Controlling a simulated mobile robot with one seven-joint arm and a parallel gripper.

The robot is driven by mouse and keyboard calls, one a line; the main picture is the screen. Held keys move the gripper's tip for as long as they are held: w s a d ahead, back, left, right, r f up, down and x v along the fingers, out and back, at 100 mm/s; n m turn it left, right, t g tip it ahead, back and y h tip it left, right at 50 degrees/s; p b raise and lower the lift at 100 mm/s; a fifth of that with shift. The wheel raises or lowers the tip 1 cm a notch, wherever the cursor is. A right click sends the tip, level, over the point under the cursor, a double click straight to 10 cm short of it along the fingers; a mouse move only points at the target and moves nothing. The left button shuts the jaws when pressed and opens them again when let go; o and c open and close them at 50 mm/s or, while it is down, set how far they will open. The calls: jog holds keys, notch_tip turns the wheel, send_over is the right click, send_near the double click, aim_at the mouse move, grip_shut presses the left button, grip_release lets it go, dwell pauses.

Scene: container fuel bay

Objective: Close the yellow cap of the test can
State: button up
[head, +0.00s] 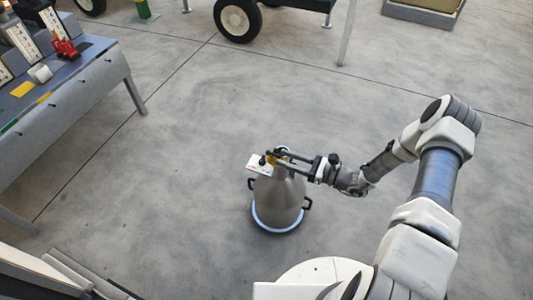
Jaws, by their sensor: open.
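The test can (279,198) is a grey, cone-topped metal can with dark side handles and a pale blue ring at its base. It stands upright on the concrete floor in the middle of the head view. The yellow cap (272,158) shows in part at the top of the can. My gripper (279,157) reaches in from the right at the can's top, with its fingers around or just over the cap. The jaws are open. The fingers hide part of the cap, and I cannot tell whether they touch it or how far it is closed.
A white label (258,164) shows by the can's top. A grey table (62,95) with a red item (65,48) and several other things stands at the upper left. A wheel (238,19) of a cart is at the top. The floor around the can is clear.

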aim_at(275, 155)
jog(key=b+x, duration=0.1)
jog(key=x, duration=0.6)
grip_shut()
jog(key=shift+s, duration=0.1)
jog(key=shift+s+a+f, duration=0.1)
jog(key=shift+s+a, duration=0.05)
dwell(1.1)
